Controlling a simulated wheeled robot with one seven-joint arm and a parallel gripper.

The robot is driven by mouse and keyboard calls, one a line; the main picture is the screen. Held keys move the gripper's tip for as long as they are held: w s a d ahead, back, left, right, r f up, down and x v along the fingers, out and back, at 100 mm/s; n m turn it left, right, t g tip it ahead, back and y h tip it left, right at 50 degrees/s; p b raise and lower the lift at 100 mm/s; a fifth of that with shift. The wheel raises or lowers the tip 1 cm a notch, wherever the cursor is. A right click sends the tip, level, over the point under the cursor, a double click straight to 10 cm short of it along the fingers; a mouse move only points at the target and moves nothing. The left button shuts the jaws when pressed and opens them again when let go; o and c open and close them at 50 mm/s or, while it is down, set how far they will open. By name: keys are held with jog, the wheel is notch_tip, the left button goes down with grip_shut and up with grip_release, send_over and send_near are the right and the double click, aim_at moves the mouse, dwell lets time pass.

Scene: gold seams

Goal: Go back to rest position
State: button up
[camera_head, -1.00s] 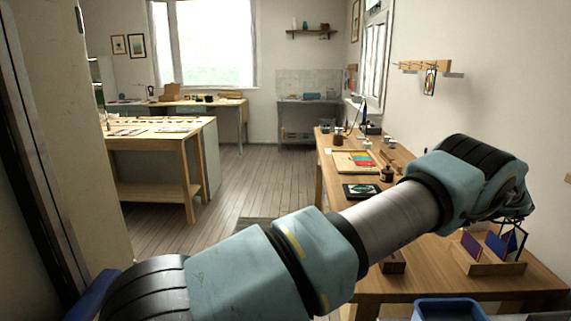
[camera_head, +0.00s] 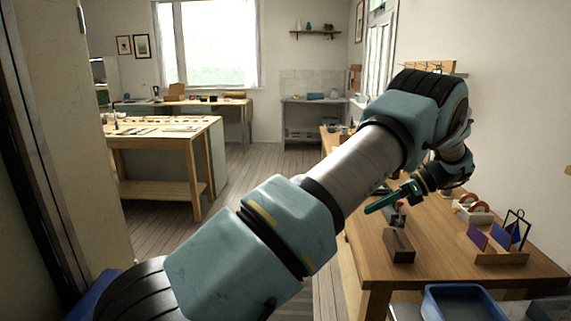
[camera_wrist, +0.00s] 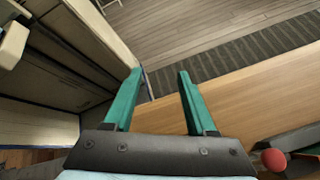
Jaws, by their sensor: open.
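My gripper (camera_head: 382,203) has green fingers and hangs from my raised arm over the near left edge of the wooden workbench (camera_head: 440,268). In the wrist view its two fingers (camera_wrist: 160,84) stand apart with nothing between them. Below them the wrist view shows the edge of the bench top (camera_wrist: 240,90) and the plank floor (camera_wrist: 190,35). My arm crosses the head view from lower left to upper right and hides part of the bench.
On the bench stand a dark wooden block (camera_head: 399,246) and a rack with coloured glass panes (camera_head: 500,250). A doorway edge rises at left. Another workbench (camera_head: 165,140) stands beyond open floor (camera_head: 245,185).

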jog(key=s+a+r+n+g+h, duration=0.1)
jog(key=a+n+h, duration=0.3)
jog(key=a, duration=0.5)
jog(key=s+a+r+n+g+h, duration=0.1)
jog(key=a+n+g+h, duration=0.1)
jog(key=a+n, duration=0.45)
jog(key=s+a+n+t+h, duration=0.3)
jog(key=s+a+n+h, duration=0.2)
jog(key=s+a+n, duration=0.7)
jog(key=s+a, duration=0.1)
jog(key=a, duration=0.2)
jog(key=shift+s+r+n+h, duration=0.2)
jog(key=shift+s+n+h, duration=0.1)
jog(key=shift+n, duration=0.05)
